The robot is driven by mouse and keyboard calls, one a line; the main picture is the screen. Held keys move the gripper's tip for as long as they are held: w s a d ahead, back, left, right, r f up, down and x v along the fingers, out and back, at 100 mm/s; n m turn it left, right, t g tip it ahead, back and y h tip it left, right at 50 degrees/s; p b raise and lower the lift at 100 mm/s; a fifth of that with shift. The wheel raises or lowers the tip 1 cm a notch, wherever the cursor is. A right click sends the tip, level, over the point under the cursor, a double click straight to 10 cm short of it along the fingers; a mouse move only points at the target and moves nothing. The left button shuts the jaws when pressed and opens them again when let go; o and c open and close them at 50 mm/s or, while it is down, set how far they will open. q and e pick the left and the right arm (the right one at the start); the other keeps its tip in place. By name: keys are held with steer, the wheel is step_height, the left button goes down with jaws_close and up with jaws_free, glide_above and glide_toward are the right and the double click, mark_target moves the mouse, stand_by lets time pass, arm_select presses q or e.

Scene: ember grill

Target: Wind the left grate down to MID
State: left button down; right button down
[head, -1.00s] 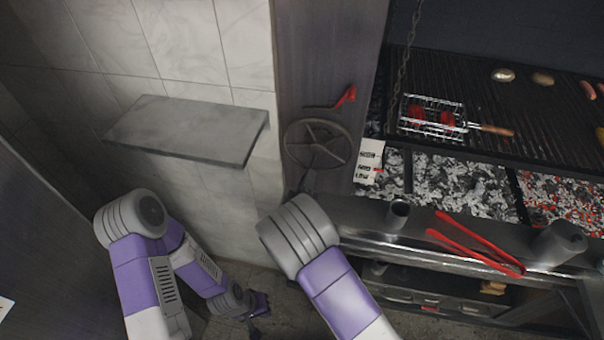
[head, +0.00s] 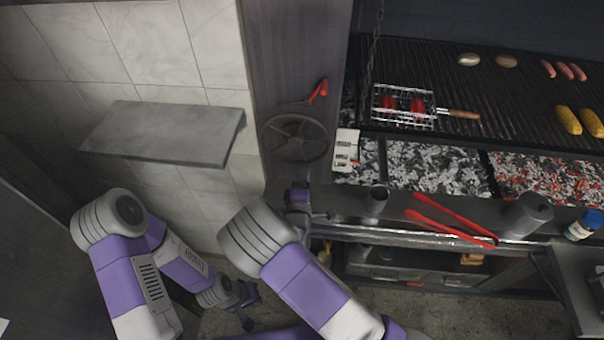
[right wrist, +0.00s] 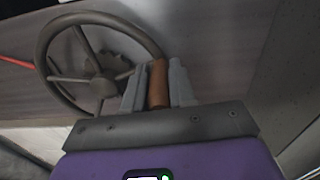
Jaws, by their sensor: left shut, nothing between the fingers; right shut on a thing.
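The dark spoked wheel (head: 295,138) is on the grey post left of the grill. In the right wrist view, its rim (right wrist: 45,65) runs behind the fingers. My right gripper (right wrist: 157,82) is shut on the wheel's brown crank handle (right wrist: 158,70); in the head view this gripper (head: 300,198) is just below the wheel. The red lever (head: 318,90) is above the wheel. The white height scale (head: 345,150) is right of it; its marks and pointer are too small to read. The left grate (head: 440,70) carries a wire basket. My left gripper (head: 248,308) is low, shut and empty.
Coals (head: 440,168) are below the grate. A stone shelf (head: 165,133) juts from the tiled wall at left, above my left arm. A chain (head: 372,60) hangs by the post.

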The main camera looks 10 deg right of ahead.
steer(key=shift+d, duration=0.15)
steer(key=c, duration=1)
jaws_free()
steer(key=shift+o, duration=0.3)
steer(key=v, duration=0.7)
steer(key=shift+s, duration=0.35)
